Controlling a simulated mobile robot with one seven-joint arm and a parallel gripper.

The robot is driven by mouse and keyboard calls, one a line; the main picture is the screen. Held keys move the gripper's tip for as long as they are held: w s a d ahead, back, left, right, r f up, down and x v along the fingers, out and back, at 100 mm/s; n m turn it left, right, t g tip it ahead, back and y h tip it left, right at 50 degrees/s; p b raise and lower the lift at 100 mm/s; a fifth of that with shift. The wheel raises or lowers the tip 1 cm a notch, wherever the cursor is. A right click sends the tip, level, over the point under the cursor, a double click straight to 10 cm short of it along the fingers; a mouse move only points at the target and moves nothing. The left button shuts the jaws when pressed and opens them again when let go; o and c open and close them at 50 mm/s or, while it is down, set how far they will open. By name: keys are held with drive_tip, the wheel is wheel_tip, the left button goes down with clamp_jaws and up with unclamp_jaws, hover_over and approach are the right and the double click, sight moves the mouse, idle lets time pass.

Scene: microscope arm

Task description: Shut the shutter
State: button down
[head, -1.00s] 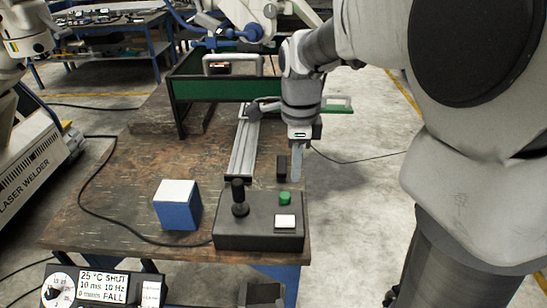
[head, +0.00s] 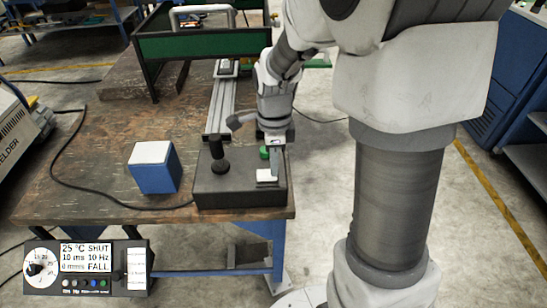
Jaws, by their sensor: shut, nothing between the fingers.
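A black control box (head: 230,192) sits at the near edge of the wooden table. It carries a black joystick (head: 218,155), a green button (head: 264,152) and a white square button (head: 264,176). My gripper (head: 275,172) points down, fingers shut with nothing between them, its tips at the white button's right side; whether they touch it I cannot tell. A black instrument panel (head: 133,262) at lower left has a dial (head: 40,269) and a display (head: 86,257) whose top line reads 25 °C SHUT. The shutter itself I cannot make out.
A blue box with a white top (head: 154,168) stands left of the control box. A metal rail (head: 221,108) runs back toward a green-panelled frame (head: 200,43). A black cable (head: 70,185) curves across the table. Bare table lies at left.

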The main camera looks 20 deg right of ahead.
drive_tip(key=shift+d+f, duration=0.1)
drive_tip(key=shift+f, duration=0.15)
drive_tip(key=shift+r, duration=0.1)
idle(0.3)
drive_tip(key=shift+w+a+r+p, duration=0.1)
drive_tip(key=shift+a+r+p, duration=0.1)
drive_tip(key=shift+a, duration=0.2)
drive_tip(key=shift+w+a+r+p, duration=0.1)
drive_tip(key=shift+a+p, duration=0.05)
drive_tip(key=shift+a, duration=0.2)
